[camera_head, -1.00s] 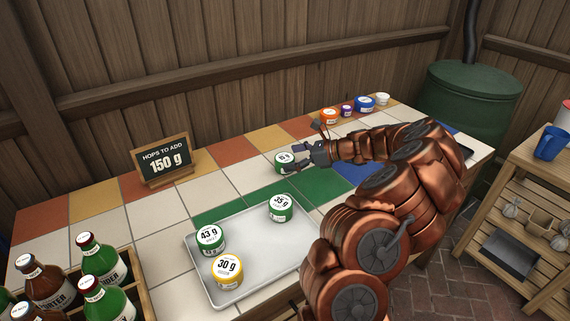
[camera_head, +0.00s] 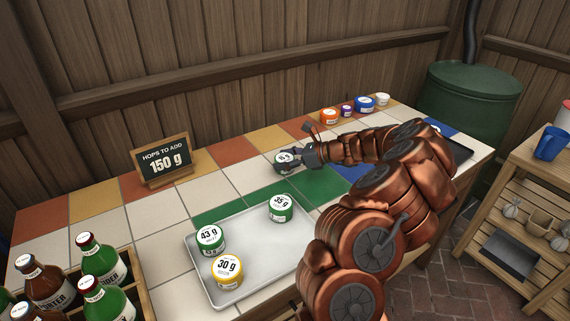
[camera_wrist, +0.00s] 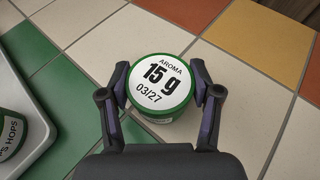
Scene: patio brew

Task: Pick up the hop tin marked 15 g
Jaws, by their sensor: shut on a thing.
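The hop tin marked 15 g (camera_wrist: 162,84) is round, with a green side and a white lid reading AROMA, 15 g, 03/27. In the head view the tin (camera_head: 284,158) is on the tiled counter, partly hidden by my gripper (camera_head: 287,166). In the wrist view my gripper (camera_wrist: 163,98) is shut on the tin, with one dark finger against each side. I cannot tell any gap between the tin and the tiles.
A metal tray (camera_head: 254,256) holds tins marked 43 g (camera_head: 210,240), 30 g (camera_head: 227,271) and 35 g (camera_head: 281,208). A sign (camera_head: 161,161) reads 150 g. Several small tins (camera_head: 365,103) stand at the back. A bottle crate (camera_head: 129,290) is front left.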

